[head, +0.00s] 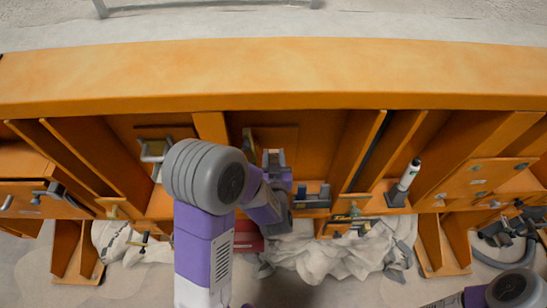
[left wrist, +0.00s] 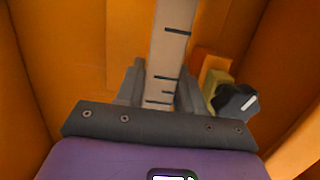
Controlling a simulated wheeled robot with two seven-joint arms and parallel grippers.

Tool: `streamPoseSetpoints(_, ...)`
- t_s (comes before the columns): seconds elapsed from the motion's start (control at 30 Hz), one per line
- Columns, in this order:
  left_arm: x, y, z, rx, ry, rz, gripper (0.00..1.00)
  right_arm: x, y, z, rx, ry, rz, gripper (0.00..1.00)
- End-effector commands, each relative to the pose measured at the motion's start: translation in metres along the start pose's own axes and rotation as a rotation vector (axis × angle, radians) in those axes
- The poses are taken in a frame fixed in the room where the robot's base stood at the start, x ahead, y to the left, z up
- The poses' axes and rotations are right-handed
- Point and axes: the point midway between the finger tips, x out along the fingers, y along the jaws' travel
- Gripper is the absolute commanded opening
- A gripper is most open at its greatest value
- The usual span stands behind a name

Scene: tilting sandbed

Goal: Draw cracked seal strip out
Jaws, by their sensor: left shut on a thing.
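In the left wrist view, a pale beige strip (left wrist: 172,45) with several short dark crack marks runs up from between the two grey fingers of my left gripper (left wrist: 160,92). The fingers are closed on its near part. The strip's far end runs out of the top of the picture. In the head view my left gripper (head: 273,160) is inside an orange bay under the long beam. My purple forearm hides much around it, and I cannot make out the strip there. My right gripper is outside both views.
A long orange beam (head: 270,75) spans above, with orange ribs around the bay. A black knob (left wrist: 236,101) and yellow block (left wrist: 217,88) sit close right of the fingers. A white-and-grey tube (head: 406,180) stands right. White cloth (head: 325,252) lies below.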

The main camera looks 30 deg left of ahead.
Motion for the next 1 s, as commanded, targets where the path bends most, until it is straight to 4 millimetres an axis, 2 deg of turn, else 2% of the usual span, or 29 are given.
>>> streamPoseSetpoints(0.17,0.0,0.0,-0.002,0.0,0.001,0.0,0.06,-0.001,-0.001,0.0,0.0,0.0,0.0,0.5)
streamPoseSetpoints(0.7,-0.004,0.0,-0.028,-0.001,0.001,0.001,0.06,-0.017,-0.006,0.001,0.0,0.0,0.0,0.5)
streamPoseSetpoints(1.0,-0.005,0.0,-0.029,0.0,0.0,0.0,0.06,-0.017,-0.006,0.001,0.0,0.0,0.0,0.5)
